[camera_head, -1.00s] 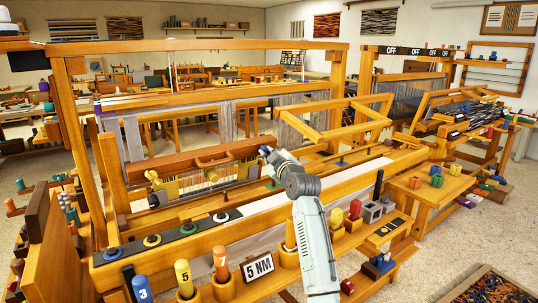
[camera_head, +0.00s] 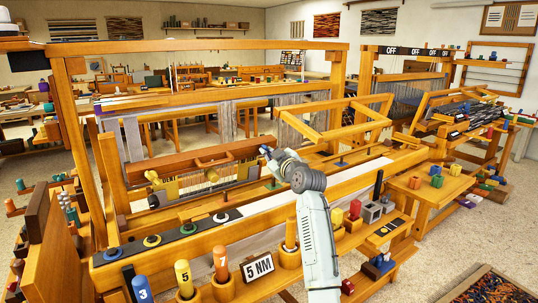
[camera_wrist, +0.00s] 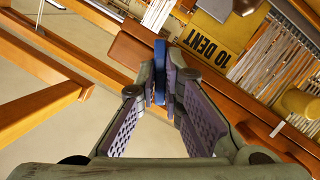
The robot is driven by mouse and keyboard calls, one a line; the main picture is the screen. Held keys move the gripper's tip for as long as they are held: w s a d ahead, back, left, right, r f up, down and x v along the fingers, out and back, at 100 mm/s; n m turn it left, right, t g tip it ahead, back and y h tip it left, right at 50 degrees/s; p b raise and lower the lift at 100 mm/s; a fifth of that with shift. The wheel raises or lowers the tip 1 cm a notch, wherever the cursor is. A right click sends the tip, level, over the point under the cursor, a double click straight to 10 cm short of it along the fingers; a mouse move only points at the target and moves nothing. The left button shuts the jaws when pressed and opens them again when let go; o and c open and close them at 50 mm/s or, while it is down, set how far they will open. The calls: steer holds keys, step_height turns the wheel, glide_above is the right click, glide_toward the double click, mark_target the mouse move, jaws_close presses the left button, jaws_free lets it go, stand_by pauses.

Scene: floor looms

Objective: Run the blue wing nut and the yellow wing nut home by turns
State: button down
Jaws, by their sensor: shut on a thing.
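My gripper (camera_wrist: 161,88) is shut on the blue wing nut (camera_wrist: 159,72), whose blue edge shows upright between the fingertips in the wrist view. In the head view my gripper (camera_head: 266,153) is at the right end of the loom's dark red-brown beam, with its fingers mostly hidden by my wrist. A small pale yellow piece (camera_head: 152,176) at the beam's left end may be the yellow wing nut; it is too small to be sure. The threaded post under the blue wing nut is hidden.
A yellow plate marked 10 DENT (camera_wrist: 235,22) lies close beside the fingers, over the pale warp threads. Wooden loom bars (camera_wrist: 40,112) cross the left. Numbered handles (camera_head: 184,277) and a 5 NM sign (camera_head: 258,267) stand along the front.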

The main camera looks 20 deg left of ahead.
steer(key=shift+w+d+m+g+y+p, duration=0.15)
steer(key=shift+m+g+y, duration=0.4)
steer(key=shift+m, duration=0.6)
steer(key=shift+a+m+g+y+p, duration=0.1)
steer(key=shift+m+g+y, duration=0.2)
steer(key=shift+m+g, duration=0.6)
steer(key=shift+w+d+m+g+y+p, duration=0.15)
steer(key=shift+m+g+y, duration=0.25)
steer(key=shift+m, duration=0.95)
steer(key=shift+s, duration=0.1)
steer(key=c, duration=1.7)
jaws_free()
steer(key=v, duration=1.2)
